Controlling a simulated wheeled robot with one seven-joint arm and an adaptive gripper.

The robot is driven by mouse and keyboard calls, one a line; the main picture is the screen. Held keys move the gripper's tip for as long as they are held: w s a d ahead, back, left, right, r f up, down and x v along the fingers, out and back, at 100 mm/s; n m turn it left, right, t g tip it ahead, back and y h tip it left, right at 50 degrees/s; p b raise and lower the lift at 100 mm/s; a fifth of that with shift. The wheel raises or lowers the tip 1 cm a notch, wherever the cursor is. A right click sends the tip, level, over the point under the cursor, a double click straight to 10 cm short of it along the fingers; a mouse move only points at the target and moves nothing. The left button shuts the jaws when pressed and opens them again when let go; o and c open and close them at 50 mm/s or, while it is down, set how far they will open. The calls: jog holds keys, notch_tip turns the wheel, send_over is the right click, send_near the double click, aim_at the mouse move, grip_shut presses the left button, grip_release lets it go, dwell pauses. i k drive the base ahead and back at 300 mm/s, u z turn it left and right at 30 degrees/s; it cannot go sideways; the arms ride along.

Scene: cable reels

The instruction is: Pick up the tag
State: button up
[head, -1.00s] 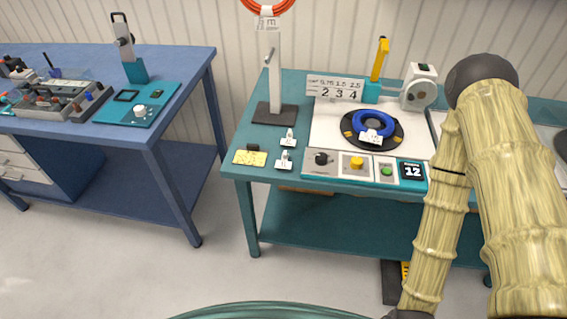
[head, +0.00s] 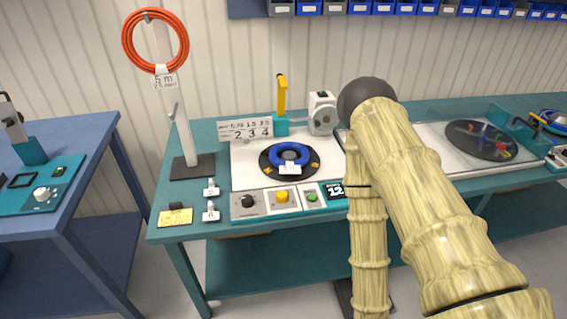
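Several white tags show in the head view. One small tag (head: 211,187) lies on the left part of the teal table (head: 185,238), and a second tag (head: 211,211) lies just in front of it. A third tag (head: 290,169) lies on the blue cable coil (head: 289,151) on the black turntable. A printed tag (head: 165,81) hangs below the orange cable coil (head: 184,36) on the white stand. I cannot tell which tag the task means. My arm rises in front of the table on the right, but my gripper is not in view.
A yellow card (head: 175,217) lies at the table's front left corner. A panel with knobs and buttons (head: 264,202) runs along the front edge. A yellow-handled lever (head: 282,94) stands behind the turntable. A blue table (head: 84,160) stands left, with a floor gap between.

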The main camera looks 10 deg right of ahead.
aim_at(211, 215)
jog(key=u, duration=0.05)
jog(key=k, duration=0.5)
jog(key=u, duration=1.4)
jog(key=i, duration=0.55)
jog(key=z, duration=0.35)
